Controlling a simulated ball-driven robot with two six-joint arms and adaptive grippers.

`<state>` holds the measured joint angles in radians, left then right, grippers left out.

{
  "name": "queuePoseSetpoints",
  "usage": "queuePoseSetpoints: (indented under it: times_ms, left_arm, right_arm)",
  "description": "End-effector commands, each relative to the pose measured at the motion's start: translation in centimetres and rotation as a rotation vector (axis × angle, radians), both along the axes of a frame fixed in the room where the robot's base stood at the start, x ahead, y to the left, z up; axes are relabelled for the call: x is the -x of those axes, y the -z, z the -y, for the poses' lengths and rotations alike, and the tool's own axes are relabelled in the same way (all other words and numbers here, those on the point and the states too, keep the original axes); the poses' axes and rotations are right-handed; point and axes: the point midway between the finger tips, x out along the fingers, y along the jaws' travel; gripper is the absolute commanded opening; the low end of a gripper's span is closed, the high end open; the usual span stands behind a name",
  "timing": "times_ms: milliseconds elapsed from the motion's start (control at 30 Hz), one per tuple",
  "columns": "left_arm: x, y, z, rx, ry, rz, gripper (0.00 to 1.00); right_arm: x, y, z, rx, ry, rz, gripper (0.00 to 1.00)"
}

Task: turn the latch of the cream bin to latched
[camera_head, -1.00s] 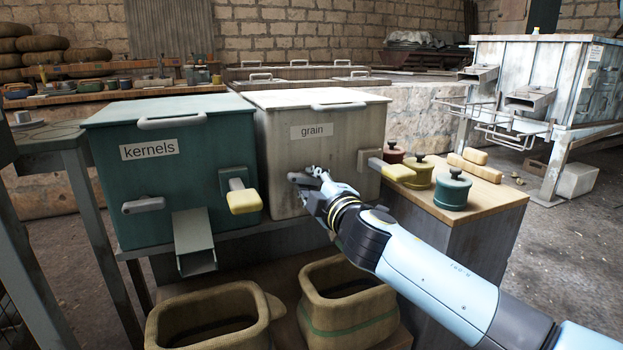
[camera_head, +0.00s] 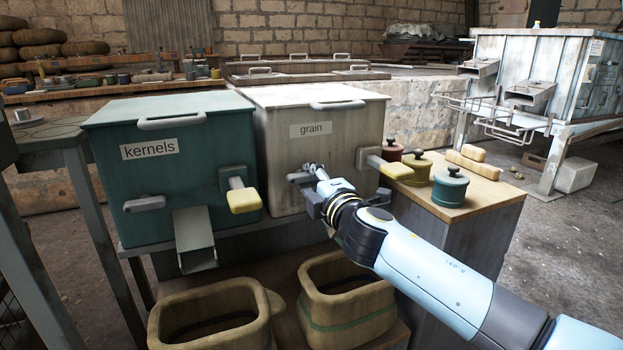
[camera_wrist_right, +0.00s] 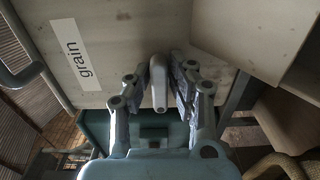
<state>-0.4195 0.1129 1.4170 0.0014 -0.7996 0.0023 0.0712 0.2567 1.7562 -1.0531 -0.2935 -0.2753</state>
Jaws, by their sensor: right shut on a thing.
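The cream bin (camera_head: 330,148), labelled grain, stands right of the green bin. Its grey latch (camera_head: 296,178) is on the lower left of the front face and looks about level; its right part is hidden by my gripper. My right gripper (camera_head: 315,181) is at the latch in the head view. In the right wrist view, the latch (camera_wrist_right: 158,80) shows as a grey bar between the two fingers of my right gripper (camera_wrist_right: 157,95), which are shut on it. My left gripper is not in view.
The green bin (camera_head: 172,165) has its own grey latch (camera_head: 144,204) and a chute. A yellow-ended handle (camera_head: 392,170) sticks out right of my gripper. Lidded pots (camera_head: 449,188) stand on the wooden-topped counter. Two open sacks (camera_head: 345,300) stand below.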

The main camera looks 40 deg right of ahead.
Motion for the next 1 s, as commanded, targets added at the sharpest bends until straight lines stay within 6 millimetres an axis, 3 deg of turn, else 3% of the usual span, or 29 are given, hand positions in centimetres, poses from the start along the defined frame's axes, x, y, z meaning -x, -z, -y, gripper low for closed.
queuePoseSetpoints:
  times_ms: [67, 100, 200, 567, 1000]
  left_arm:
    - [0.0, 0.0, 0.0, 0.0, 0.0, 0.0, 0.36]
    - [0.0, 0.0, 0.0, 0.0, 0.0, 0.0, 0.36]
    - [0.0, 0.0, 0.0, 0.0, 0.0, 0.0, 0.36]
    - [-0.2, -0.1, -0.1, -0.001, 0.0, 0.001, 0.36]
    - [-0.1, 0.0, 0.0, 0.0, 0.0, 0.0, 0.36]
  right_arm:
    - [0.0, -0.1, 0.0, -0.001, -0.002, 0.001, 0.0]
    - [0.0, -0.1, 0.0, -0.001, -0.001, 0.001, 0.25]
    - [0.0, 0.0, 0.0, -0.001, -0.001, 0.001, 0.38]
    - [0.6, 0.1, -0.2, 0.0, -0.001, -0.001, 0.39]
    - [9.1, 0.1, -2.2, 0.0, -0.002, -0.002, 0.39]
